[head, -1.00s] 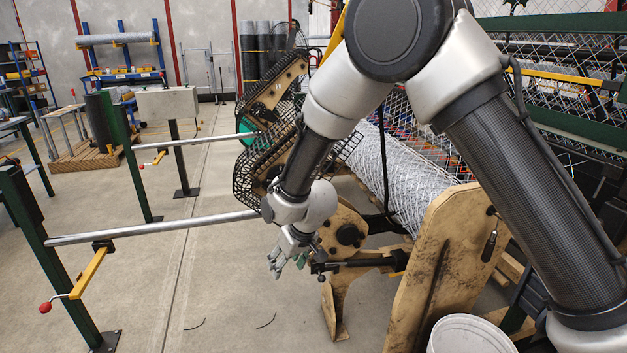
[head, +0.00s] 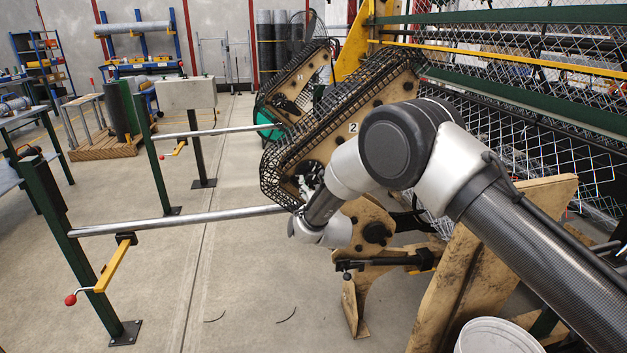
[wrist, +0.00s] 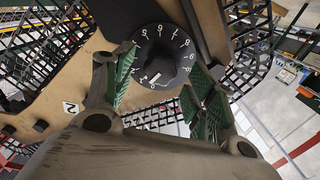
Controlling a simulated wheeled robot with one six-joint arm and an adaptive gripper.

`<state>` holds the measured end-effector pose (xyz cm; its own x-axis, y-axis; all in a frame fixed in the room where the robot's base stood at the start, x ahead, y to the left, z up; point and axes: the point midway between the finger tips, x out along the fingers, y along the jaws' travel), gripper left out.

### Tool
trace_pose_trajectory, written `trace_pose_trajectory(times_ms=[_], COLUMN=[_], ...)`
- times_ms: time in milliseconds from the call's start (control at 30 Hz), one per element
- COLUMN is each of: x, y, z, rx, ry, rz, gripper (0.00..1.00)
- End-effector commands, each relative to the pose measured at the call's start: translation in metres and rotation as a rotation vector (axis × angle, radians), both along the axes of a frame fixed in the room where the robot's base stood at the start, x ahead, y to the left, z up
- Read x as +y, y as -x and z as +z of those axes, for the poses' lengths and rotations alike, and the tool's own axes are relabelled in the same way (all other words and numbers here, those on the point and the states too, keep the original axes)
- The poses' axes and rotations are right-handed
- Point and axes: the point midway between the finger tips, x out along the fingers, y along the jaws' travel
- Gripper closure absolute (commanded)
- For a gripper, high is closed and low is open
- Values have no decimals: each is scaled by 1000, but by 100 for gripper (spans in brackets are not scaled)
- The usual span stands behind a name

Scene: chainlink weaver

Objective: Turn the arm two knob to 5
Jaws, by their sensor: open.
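The arm two knob (wrist: 160,62) is a round black dial with white numerals and a short white mark near its lower left edge. I cannot tell which numeral is set. It sits on the tan arm plate marked 2 (wrist: 70,107), which also shows in the head view (head: 335,140). My gripper (wrist: 163,82) is open, with one green-padded finger on each side of the dial in the wrist view. I cannot tell whether the fingers touch it. In the head view my gripper (head: 306,186) is partly hidden by my own arm, beside arm two's lower end.
Black mesh guard (head: 278,165) edges arm two closely. A second meshed arm (head: 295,80) stands behind it. A metal rail (head: 180,221) on a green post with a yellow, red-tipped lever (head: 110,265) lies to the left. The floor at lower left is mostly open.

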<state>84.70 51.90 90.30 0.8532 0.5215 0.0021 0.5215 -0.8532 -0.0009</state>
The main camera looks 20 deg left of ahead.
Motion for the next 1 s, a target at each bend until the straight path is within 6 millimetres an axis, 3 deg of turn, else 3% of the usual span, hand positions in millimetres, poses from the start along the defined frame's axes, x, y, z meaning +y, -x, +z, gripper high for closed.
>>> trace_pose_trajectory(times_ms=[233, 567, 833, 1000], x=[17, 21, 21, 21], y=[-29, -35, -34, -34], z=[-1, 0, 0, 0], rx=[2, 1, 1, 3], ry=[1, 2, 2, -2], rz=[0, 1, 1, 1], gripper=[44, 44, 89, 90])
